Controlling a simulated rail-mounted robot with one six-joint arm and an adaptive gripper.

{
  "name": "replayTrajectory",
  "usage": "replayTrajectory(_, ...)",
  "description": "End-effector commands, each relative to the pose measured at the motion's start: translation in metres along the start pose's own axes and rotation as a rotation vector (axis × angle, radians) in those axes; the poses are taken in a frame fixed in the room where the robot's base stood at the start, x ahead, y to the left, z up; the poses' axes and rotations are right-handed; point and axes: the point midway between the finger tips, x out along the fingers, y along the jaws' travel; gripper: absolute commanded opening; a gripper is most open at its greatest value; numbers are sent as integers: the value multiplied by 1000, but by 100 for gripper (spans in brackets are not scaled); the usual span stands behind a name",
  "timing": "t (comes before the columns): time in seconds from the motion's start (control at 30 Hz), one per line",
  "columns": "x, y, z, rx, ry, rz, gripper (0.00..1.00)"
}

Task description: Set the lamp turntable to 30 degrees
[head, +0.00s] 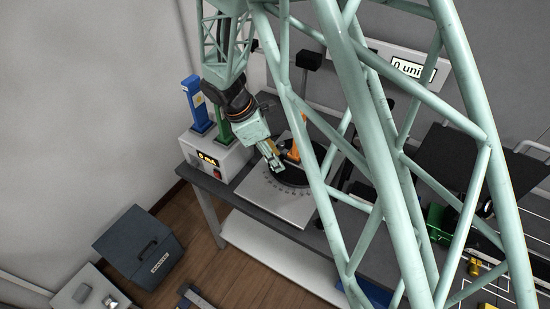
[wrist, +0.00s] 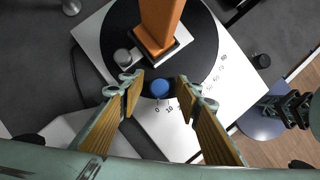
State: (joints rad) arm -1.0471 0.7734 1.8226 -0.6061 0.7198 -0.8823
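The lamp turntable is a black disc (wrist: 198,50) on a white plate (wrist: 238,88) with a degree scale along its edge. It also shows in the head view (head: 294,178), partly behind my arm. An orange post (wrist: 160,22) stands on the disc. A blue knob (wrist: 160,88) sits near the disc's rim, close to the 0 mark. My gripper (wrist: 158,84) is open, with one finger on each side of the blue knob. A gap shows on both sides. In the head view my gripper (head: 272,160) is over the disc's near left edge.
My lattice column covers much of the head view.

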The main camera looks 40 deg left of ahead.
Motion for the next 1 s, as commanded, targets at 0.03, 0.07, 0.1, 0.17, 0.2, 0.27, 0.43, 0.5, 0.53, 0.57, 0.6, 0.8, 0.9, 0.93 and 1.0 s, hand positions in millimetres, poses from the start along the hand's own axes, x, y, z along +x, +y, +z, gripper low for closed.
replayTrajectory(0.03,0,0,0,0,0,0,28)
replayTrajectory(0.07,0,0,0,0,0,0,25)
replayTrajectory(0.1,0,0,0,0,0,0,21)
replayTrajectory(0.17,0,0,0,0,0,0,16)
replayTrajectory(0.2,0,0,0,0,0,0,12)
replayTrajectory(0.27,0,0,0,0,0,0,7)
replayTrajectory(0.43,0,0,0,-1,0,0,0)
replayTrajectory(0.5,0,0,0,-2,0,1,0)
replayTrajectory(0.53,0,0,0,-4,0,1,0)
replayTrajectory(0.57,0,-1,0,-6,0,2,0)
replayTrajectory(0.6,0,-1,0,-9,0,4,0)
replayTrajectory(0.8,-1,-5,-2,-45,-1,17,0)
replayTrajectory(0.9,-2,-8,-5,-75,0,30,0)
replayTrajectory(0.93,-2,-9,-6,-86,0,34,0)
replayTrajectory(1.0,-3,-11,-9,-116,-1,46,0)
